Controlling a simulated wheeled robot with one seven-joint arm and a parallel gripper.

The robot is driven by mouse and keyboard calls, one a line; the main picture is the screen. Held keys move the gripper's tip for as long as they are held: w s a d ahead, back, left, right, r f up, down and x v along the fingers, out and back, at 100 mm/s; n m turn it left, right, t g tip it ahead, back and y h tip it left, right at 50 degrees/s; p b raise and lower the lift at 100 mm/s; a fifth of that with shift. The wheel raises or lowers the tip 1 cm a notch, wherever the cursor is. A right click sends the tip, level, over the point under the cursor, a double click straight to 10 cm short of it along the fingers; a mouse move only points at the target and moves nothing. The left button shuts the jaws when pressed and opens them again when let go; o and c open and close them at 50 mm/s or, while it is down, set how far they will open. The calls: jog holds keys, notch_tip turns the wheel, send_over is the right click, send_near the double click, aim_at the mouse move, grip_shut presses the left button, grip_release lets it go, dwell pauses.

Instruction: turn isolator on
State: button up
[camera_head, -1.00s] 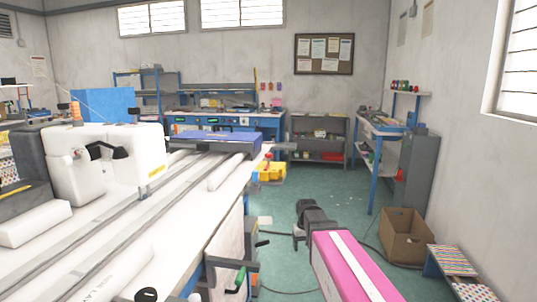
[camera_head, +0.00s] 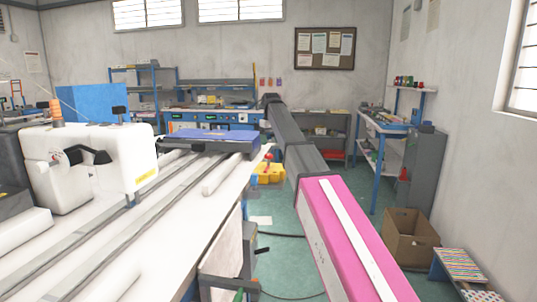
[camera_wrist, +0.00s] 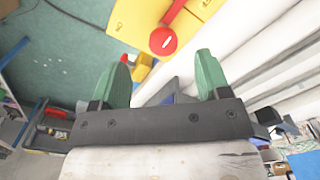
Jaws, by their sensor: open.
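The isolator is a yellow box (camera_head: 268,173) with a red part, at the far right end of the long white sewing table in the head view. In the wrist view its yellow body (camera_wrist: 138,18) fills the top middle, and its red handle (camera_wrist: 163,40) ends in a round red face. My gripper (camera_wrist: 163,76) is open and empty, with a green finger on each side. The red face lies ahead of the gap between the fingers, apart from both. In the head view my arm reaches forward right of the table; its fingers cannot be made out there.
The white sewing table (camera_head: 185,235) runs along the left, with a white sewing machine (camera_head: 92,165) and a blue-topped unit (camera_head: 212,142) on it. A cardboard box (camera_head: 411,238) stands on the green floor to the right. Shelves and a workbench line the back.

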jog(key=f, duration=0.2)
jog(key=w+f, duration=0.1)
jog(key=f, duration=0.2)
jog(key=a+f, duration=0.1)
jog(key=f, duration=0.1)
jog(key=shift+w+f, duration=0.25)
jog(key=shift+f, duration=0.05)
dwell(0.3)
jog(key=c, duration=1.3)
